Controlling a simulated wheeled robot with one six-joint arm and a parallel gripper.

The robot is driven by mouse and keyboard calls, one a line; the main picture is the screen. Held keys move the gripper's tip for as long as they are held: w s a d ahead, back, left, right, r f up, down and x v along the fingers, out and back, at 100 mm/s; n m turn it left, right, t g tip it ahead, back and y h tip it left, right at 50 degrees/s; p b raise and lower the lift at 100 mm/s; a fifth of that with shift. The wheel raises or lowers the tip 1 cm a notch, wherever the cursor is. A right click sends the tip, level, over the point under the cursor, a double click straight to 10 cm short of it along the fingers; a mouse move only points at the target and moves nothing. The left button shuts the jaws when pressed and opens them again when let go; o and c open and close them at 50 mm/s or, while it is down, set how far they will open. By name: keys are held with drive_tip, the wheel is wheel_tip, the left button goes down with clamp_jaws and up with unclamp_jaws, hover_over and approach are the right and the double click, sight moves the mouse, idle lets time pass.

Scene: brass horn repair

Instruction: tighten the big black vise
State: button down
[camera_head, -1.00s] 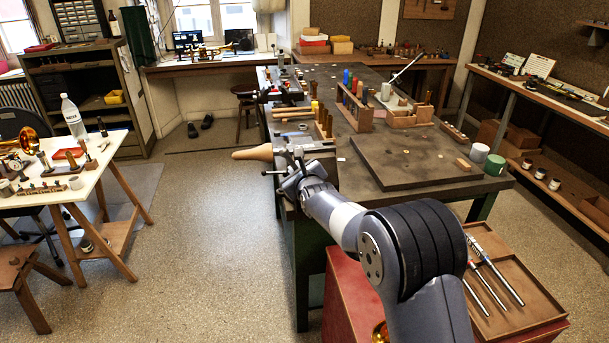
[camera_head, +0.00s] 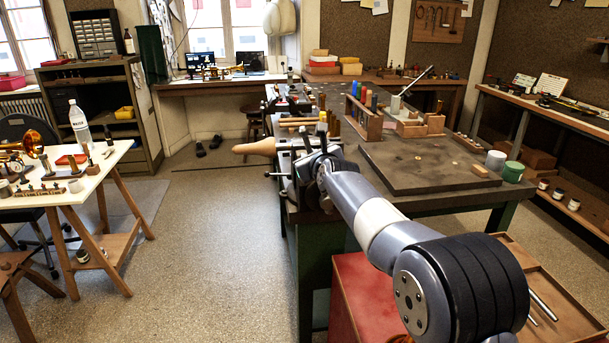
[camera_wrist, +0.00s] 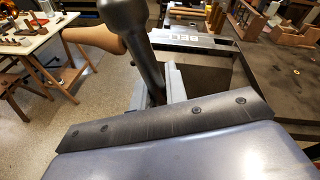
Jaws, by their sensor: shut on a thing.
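The vise (camera_head: 296,143) stands at the near left corner of the workbench, partly hidden behind my arm. In the wrist view its top (camera_wrist: 195,42) shows as a grey block with markings. Its dark handle bar (camera_wrist: 143,55) rises steeply in the wrist view and ends in a round knob. My gripper (camera_head: 302,174) is at the front of the vise. In the wrist view my gripper (camera_wrist: 158,90) is shut on the handle bar, with one finger on each side. The lower end of the bar is hidden by the gripper body.
A tapered wooden piece (camera_head: 254,146) sticks out left beside the vise. The workbench (camera_head: 480,205) carries a dark board (camera_head: 425,165) and wooden tool racks (camera_head: 363,118). A red cabinet (camera_head: 352,290) stands below my arm. The floor to the left is open, up to a white table (camera_head: 105,165).

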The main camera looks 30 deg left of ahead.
drive_tip(key=shift+w+d+f+b, duration=0.25)
drive_tip(key=shift+d+f+b, duration=0.15)
drive_tip(key=shift+b, duration=1.45)
drive_tip(key=shift+w+d+r+m+b, duration=0.1)
drive_tip(key=shift+m+b, duration=0.3)
drive_tip(key=shift+b, duration=0.1)
drive_tip(key=shift+w+d+y, duration=0.15)
drive_tip(key=shift+d+y, duration=0.1)
drive_tip(key=shift+y, duration=0.05)
drive_tip(key=shift+w+d+r+m+g+y+b, duration=0.15)
drive_tip(key=shift+w+d+m+y+b, duration=0.1)
drive_tip(key=shift+w+d+m+b, duration=0.4)
drive_tip(key=shift+w+d+r+m+g+y+b, duration=0.15)
drive_tip(key=shift+w+d+m+y+b, duration=0.2)
drive_tip(key=shift+d+m, duration=0.5)
drive_tip(key=shift+w+f, duration=0.1)
drive_tip(key=c, duration=1.7)
unclamp_jaws()
drive_tip(key=shift+d, duration=0.2)
drive_tip(key=shift+o, duration=1.3)
drive_tip(key=shift+r, duration=0.35)
